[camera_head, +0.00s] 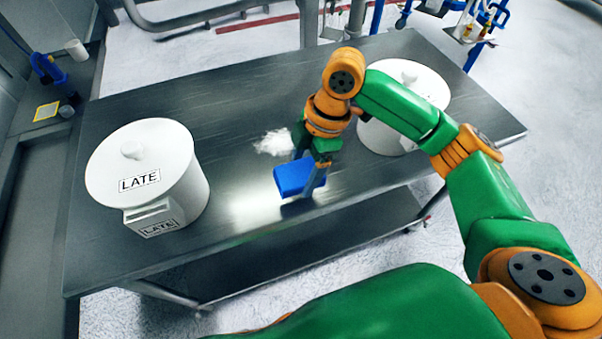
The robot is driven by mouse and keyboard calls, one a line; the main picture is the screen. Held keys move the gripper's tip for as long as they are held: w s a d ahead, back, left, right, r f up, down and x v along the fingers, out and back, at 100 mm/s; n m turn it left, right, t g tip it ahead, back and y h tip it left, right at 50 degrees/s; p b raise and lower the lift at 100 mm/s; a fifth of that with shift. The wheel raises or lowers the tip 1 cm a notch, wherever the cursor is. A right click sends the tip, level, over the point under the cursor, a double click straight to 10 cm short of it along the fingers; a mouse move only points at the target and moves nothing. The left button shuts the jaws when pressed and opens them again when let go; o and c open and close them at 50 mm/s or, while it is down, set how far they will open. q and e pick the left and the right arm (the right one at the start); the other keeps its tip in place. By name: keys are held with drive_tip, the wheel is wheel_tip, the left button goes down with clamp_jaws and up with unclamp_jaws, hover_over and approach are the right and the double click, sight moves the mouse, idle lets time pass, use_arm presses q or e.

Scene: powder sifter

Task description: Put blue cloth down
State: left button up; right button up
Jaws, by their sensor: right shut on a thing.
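The blue cloth (297,179) is a folded block at the front middle of the metal table (238,100). My right gripper (309,168) points down over it and is shut on it. The cloth is at or just above the table top; I cannot tell whether it touches. A patch of white powder (273,143) lies on the table just behind and left of the cloth. My left gripper is not in view.
A white lidded container (186,190) labelled LATE stands at the table's left. Another white container (425,82) stands at the right, partly behind my right arm. The table's back middle is clear. A yellow square (46,111) lies on the left-hand counter.

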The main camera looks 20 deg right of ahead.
sight(302, 172)
drive_tip(key=f, duration=0.1)
drive_tip(key=w+f, duration=0.2)
drive_tip(key=shift+d+f+p, duration=0.25)
drive_tip(key=shift+f+p, duration=0.1)
drive_tip(key=shift+w+f+p, duration=0.1)
drive_tip(key=shift+f+p, duration=0.6)
drive_tip(key=shift+p, duration=0.25)
drive_tip(key=shift+f, duration=0.25)
drive_tip(key=shift+f+b, duration=0.35)
drive_tip(key=shift+f, duration=0.15)
drive_tip(key=o, duration=0.9)
drive_tip(key=shift+o, duration=1.2)
drive_tip(key=shift+f, duration=0.15)
